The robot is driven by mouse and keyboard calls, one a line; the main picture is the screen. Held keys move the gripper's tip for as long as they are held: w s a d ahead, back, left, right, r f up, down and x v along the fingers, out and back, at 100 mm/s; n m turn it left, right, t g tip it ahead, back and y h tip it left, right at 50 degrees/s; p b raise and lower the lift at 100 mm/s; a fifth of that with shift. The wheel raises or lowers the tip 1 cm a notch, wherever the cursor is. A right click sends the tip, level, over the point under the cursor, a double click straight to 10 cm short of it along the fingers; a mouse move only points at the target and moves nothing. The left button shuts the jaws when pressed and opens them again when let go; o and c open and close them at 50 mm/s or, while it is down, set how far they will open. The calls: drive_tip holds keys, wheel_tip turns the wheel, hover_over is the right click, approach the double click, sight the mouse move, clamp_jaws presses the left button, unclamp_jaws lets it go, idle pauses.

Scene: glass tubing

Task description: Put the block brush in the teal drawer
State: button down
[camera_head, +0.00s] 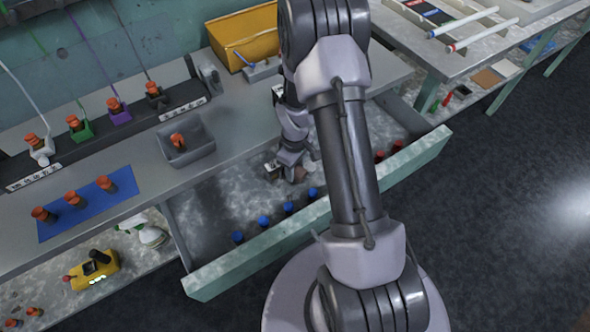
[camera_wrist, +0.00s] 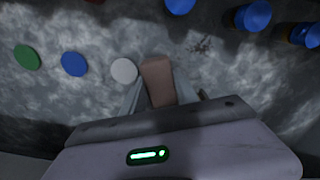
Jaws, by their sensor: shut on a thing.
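The teal drawer (camera_head: 231,267) is pulled open below the bench, with its front panel running diagonally across the view. My gripper (camera_head: 287,172) is down inside the drawer, partly hidden by my own arm. In the wrist view my gripper (camera_wrist: 158,90) is shut on the block brush (camera_wrist: 157,76), a brown block held between the two fingers. The brush also shows as a small brown patch at the gripper in the head view (camera_head: 301,173). I cannot tell whether the brush touches the drawer floor. Its bristles are not visible.
Several blue-capped pieces (camera_head: 263,221) line the drawer's front, and red ones (camera_head: 379,156) stand farther right. In the wrist view, a white disc (camera_wrist: 124,70), blue disc (camera_wrist: 74,64) and green disc (camera_wrist: 27,57) lie left of the brush. A grey bin (camera_head: 187,144) stands on the bench.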

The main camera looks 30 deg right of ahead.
drive_tip(key=shift+f, duration=0.2)
drive_tip(key=c, duration=0.9)
unclamp_jaws()
drive_tip(key=shift+c, duration=0.2)
drive_tip(key=shift+r, duration=0.15)
wheel_tip(320, 180, up, 20)
drive_tip(key=a+m+t+p, duration=0.1)
drive_tip(key=a+p, duration=0.1)
drive_tip(key=p, duration=0.3)
drive_tip(key=s+a+r+m+t, duration=0.1)
drive_tip(key=s+a+r+m, duration=0.2)
drive_tip(key=r, duration=0.4)
drive_tip(key=s+a+r+m+t, duration=0.1)
drive_tip(key=s+a+r, duration=0.1)
drive_tip(key=a+r, duration=0.35)
drive_tip(key=s+a+r+m+t+y, duration=0.2)
drive_tip(key=s+a+r+m, duration=0.2)
drive_tip(key=s+r, duration=0.4)
drive_tip(key=s+a, duration=0.1)
drive_tip(key=s, duration=0.3)
drive_tip(key=shift+a+r+t, duration=0.35)
drive_tip(key=shift+a+t, duration=0.05)
